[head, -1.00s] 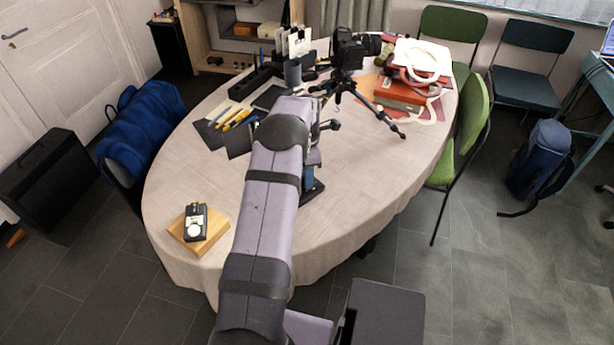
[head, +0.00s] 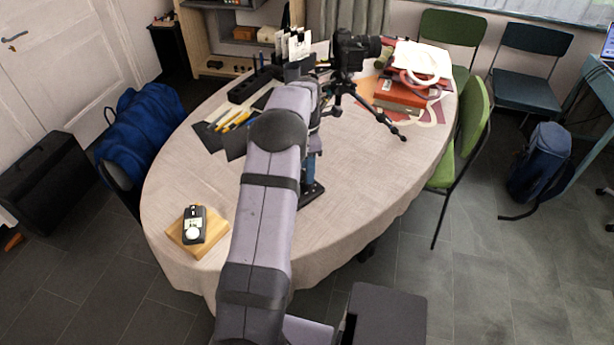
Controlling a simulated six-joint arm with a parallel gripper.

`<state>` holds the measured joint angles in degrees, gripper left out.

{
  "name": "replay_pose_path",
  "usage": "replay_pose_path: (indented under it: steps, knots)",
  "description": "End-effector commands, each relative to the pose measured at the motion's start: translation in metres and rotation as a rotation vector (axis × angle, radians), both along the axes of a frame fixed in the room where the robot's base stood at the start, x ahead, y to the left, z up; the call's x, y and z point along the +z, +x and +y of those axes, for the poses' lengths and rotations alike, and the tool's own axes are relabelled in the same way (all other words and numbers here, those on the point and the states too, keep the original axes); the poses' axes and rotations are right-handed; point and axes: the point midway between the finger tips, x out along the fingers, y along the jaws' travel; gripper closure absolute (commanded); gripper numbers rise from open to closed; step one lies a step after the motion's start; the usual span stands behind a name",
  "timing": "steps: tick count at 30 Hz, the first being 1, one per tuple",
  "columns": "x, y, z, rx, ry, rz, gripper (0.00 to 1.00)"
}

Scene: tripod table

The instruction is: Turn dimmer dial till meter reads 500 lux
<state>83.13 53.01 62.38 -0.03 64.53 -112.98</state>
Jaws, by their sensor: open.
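A dark handheld light meter (head: 194,225) with a white round dome lies on a wooden block (head: 219,231) at the table's front left. Its reading is too small to make out. A blue upright on a black base (head: 313,191) stands near the middle of the table, partly behind my arm. I cannot make out a dimmer dial on it. My gripper (head: 331,111) shows only as a small dark part at the end of my arm, above the table and left of the tripod. It is open and seems empty; my arm hides most of it.
A camera on a black tripod (head: 352,93) stands close to the right of my gripper. Books and a white bag (head: 421,60) lie at the back right. Pens on dark sheets (head: 232,122) lie at the left. The tablecloth's (head: 372,178) right front is clear.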

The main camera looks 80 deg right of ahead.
Motion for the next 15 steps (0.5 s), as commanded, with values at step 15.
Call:
replay_pose_path:
  steps: [15]
  knots:
    - [0.025,0.000,0.000,0.000,-0.001,0.000,0.59]
